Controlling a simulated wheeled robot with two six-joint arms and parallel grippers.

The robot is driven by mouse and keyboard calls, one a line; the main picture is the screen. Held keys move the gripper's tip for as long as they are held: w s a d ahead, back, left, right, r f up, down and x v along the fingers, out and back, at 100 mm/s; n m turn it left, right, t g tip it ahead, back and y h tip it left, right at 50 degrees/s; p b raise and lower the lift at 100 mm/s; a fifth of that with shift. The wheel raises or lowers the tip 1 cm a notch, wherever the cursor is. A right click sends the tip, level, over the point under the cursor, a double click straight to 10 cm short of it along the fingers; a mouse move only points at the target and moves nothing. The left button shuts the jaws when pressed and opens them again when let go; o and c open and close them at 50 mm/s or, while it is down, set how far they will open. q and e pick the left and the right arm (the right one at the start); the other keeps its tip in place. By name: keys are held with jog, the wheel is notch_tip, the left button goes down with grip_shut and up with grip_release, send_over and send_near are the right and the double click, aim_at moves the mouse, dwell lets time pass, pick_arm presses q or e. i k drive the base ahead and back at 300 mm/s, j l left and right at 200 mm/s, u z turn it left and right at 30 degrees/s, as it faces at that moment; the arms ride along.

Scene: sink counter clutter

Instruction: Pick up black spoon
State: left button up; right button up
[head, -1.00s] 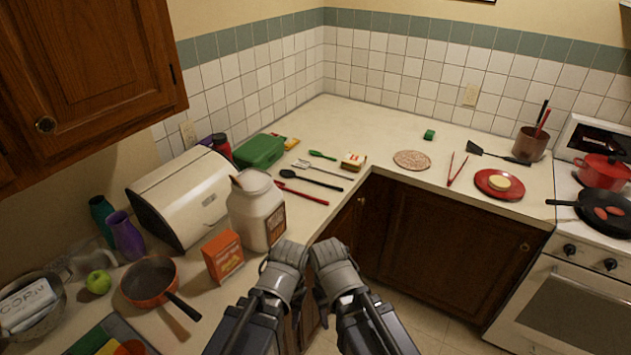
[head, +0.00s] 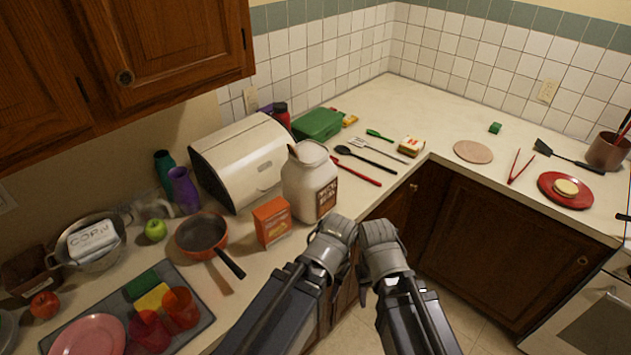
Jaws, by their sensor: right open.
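The black spoon (head: 372,159) lies flat on the counter, its bowl toward the left and its handle pointing to the front right. It lies between a fork-like metal utensil with a dark handle (head: 379,150) and a red-handled utensil (head: 357,170). My left gripper (head: 336,229) and right gripper (head: 376,229) are side by side in front of the counter edge, nearer to me than the spoon and apart from it. The right gripper is open with nothing seen in it. The left one's fingers are too hidden to tell.
Behind are a green box (head: 318,124) and a bread box (head: 243,160). The back corner counter is clear.

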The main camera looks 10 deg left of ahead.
aim_at(342, 149)
jog(key=i+l+u, duration=0.1)
jog(key=u, duration=0.25)
jog(key=l+u, duration=0.1)
jog(key=u, duration=0.25)
jog(key=i+l+u, duration=0.1)
jog(key=u, duration=0.3)
jog(key=i+l+u, duration=0.1)
jog(key=l+u, duration=0.25)
jog(key=l, duration=0.65)
jog(key=l+u, duration=0.35)
jog(key=l, duration=1.85)
jog(key=k, duration=0.05)
